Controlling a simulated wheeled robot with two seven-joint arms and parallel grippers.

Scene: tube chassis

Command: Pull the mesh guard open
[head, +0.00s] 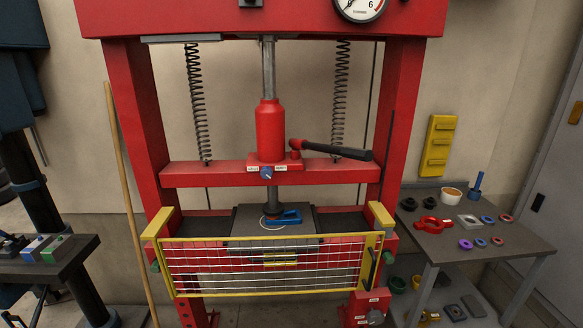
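The mesh guard (262,295) is a wide yellow frame with a light wire grid. It stands upright across the front of the red press, low down, and spans between its two side posts. It looks closed. A dark upright handle (374,266) sits on the yellow plate at its right end. Behind the mesh, the press bed (243,222) carries a blue item (289,217) under the ram. I see neither of my grippers in the head view.
A black lever (338,150) sticks out right from the red cylinder. At right, a grey table (425,245) holds rings and small parts. At left, a dark stand (68,264) carries coloured blocks. A wooden pole (122,170) leans beside the press's left column.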

